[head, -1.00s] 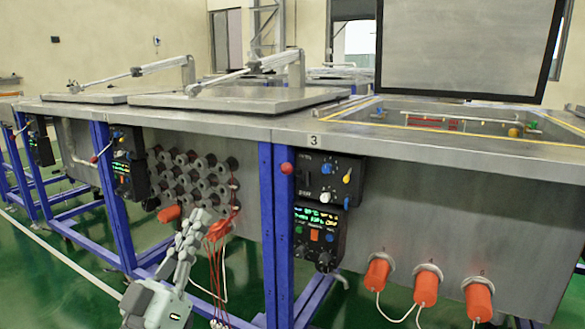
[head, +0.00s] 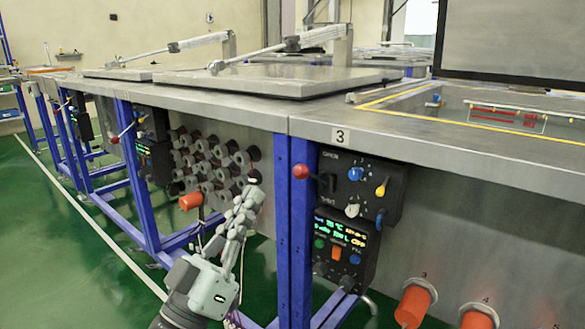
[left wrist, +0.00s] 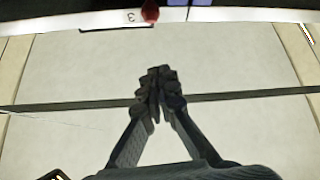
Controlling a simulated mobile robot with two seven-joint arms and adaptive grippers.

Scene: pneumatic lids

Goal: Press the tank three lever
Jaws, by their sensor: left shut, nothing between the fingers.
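The tank three lever shows in the head view as a red ball knob (head: 300,171) on a short arm. It sits at the left of a black control box (head: 362,187) marked OPEN and SHUT, under the number 3 plate (head: 341,136). My left gripper (head: 253,183) is shut and empty, fingers pointing up, left of and slightly lower than the knob in the picture, with a gap between them. In the left wrist view the closed fingertips (left wrist: 159,74) are in the middle; the red knob (left wrist: 150,11) is at the top edge. My right gripper is out of view.
A blue post (head: 292,235) stands just left of the control box. A lower box with a lit display (head: 342,245) hangs beneath it. Tank three's rim (head: 440,160) overhangs above. Orange plugs (head: 414,305) stick out at lower right. Grey fittings (head: 212,160) are behind the gripper.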

